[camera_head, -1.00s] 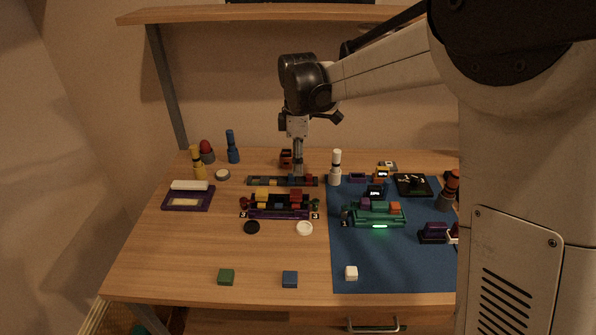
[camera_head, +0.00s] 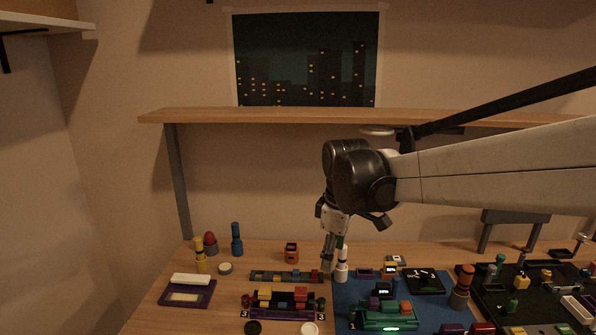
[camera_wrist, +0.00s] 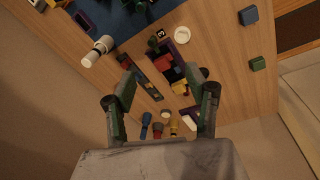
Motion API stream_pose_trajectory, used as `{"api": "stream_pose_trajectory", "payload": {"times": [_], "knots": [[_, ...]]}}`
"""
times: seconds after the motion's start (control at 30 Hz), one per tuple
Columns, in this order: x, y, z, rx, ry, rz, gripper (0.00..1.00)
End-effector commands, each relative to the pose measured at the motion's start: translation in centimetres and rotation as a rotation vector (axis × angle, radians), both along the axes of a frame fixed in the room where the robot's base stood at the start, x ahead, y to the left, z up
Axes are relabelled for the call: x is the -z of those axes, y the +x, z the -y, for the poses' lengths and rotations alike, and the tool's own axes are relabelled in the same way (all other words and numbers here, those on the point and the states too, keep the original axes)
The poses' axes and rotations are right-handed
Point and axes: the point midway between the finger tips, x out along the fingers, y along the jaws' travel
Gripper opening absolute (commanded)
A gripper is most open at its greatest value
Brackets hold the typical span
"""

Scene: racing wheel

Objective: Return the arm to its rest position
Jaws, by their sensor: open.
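My gripper (camera_head: 328,267) hangs from my arm over the back of the table, just left of the white bottle-shaped piece (camera_head: 342,264) in the head view. In the wrist view my gripper (camera_wrist: 160,95) has its two fingers spread wide, with nothing held between them. Below the fingers in that view lie the long dark tray (camera_wrist: 143,80) with coloured blocks and the purple rack (camera_wrist: 178,50). In the head view the long tray (camera_head: 262,276) and the purple rack (camera_head: 262,313) stand left of my gripper.
A wooden shelf (camera_head: 260,115) runs along the wall behind my arm. A blue mat (camera_head: 347,291) with a green rack (camera_head: 392,318) is on the right. Yellow and blue pieces (camera_head: 237,240) stand at the back left. A black board (camera_head: 497,300) with several pieces is at the far right.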

Motion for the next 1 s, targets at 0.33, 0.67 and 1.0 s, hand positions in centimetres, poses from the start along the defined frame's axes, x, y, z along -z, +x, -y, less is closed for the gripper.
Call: {"api": "stream_pose_trajectory", "payload": {"times": [0.33,0.67,1.0], "knots": [[-2.6,-7.5,5.0,0.342,0.09,0.127,0.51],[-2.5,-14.5,8.6,0.656,0.203,0.244,0.51],[-0.3,-20.8,11.3,0.95,0.341,0.354,0.51]]}}
